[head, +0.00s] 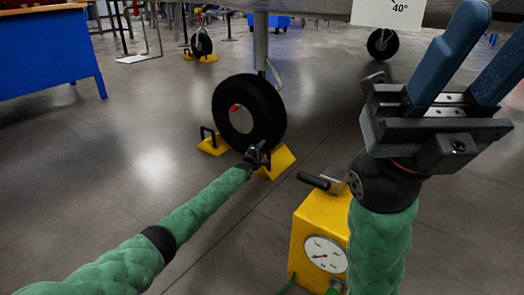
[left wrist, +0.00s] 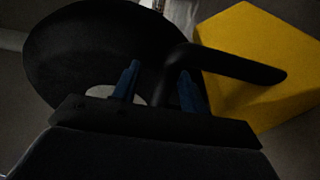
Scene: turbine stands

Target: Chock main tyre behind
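The black main tyre (head: 249,112) stands on the floor in the middle of the head view. A yellow chock (head: 214,145) with a black handle lies against its left side. Another yellow chock (head: 280,160) is at its lower right, close to the tyre. My left gripper (head: 258,153) is at this chock. In the left wrist view the chock (left wrist: 262,60) is at upper right and the tyre (left wrist: 70,50) at left. Its black handle (left wrist: 235,65) runs to the blue left fingers (left wrist: 158,85), which stand apart; their grip is unclear. My right gripper (head: 487,62) is raised, open and empty.
A blue bench (head: 50,55) is at upper left. Smaller wheels (head: 201,43) and (head: 382,43) stand farther back.

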